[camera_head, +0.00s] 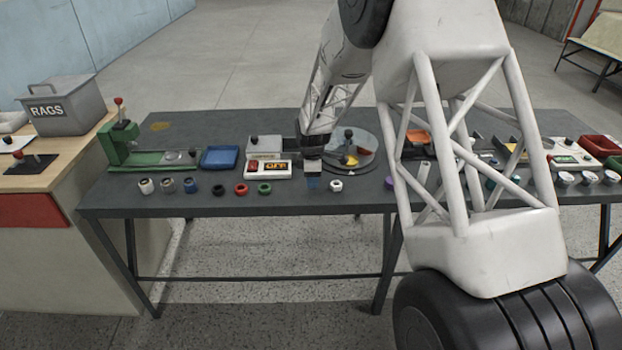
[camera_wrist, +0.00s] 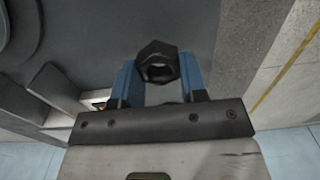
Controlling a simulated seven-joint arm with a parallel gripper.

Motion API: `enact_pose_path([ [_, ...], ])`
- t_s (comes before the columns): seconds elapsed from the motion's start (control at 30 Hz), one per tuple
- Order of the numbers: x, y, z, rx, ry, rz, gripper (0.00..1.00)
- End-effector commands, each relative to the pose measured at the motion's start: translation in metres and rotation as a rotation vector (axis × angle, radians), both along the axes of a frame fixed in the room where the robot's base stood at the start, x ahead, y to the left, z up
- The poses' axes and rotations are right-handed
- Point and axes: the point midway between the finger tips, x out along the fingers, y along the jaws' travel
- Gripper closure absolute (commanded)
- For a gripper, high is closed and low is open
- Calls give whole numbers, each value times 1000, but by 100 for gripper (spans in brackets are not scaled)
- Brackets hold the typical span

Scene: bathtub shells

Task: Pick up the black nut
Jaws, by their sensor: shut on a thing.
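The black nut (camera_wrist: 158,62) is hexagonal with a round hole. In the wrist view it sits between the blue fingertips of my gripper (camera_wrist: 160,72), which is shut on it. In the head view my gripper (camera_head: 312,181) points down near the table's front edge, between a green ring and a white ring. The nut cannot be made out there. Whether it touches the table is not clear.
On the dark table (camera_head: 290,200), a black ring (camera_head: 218,190), a red ring (camera_head: 241,189) and a green ring (camera_head: 264,188) lie left of my gripper. A white ring (camera_head: 336,185) lies close on its right. A device with an orange display (camera_head: 275,170) stands behind.

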Motion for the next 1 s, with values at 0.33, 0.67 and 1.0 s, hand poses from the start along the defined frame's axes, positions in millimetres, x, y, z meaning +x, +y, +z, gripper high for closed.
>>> enact_pose_path([
  [0.33,-54,-10,7,0,-2,0,83],
  [0.67,-104,-19,11,0,-1,0,83],
  [1.0,-133,-24,14,1,-3,0,83],
])
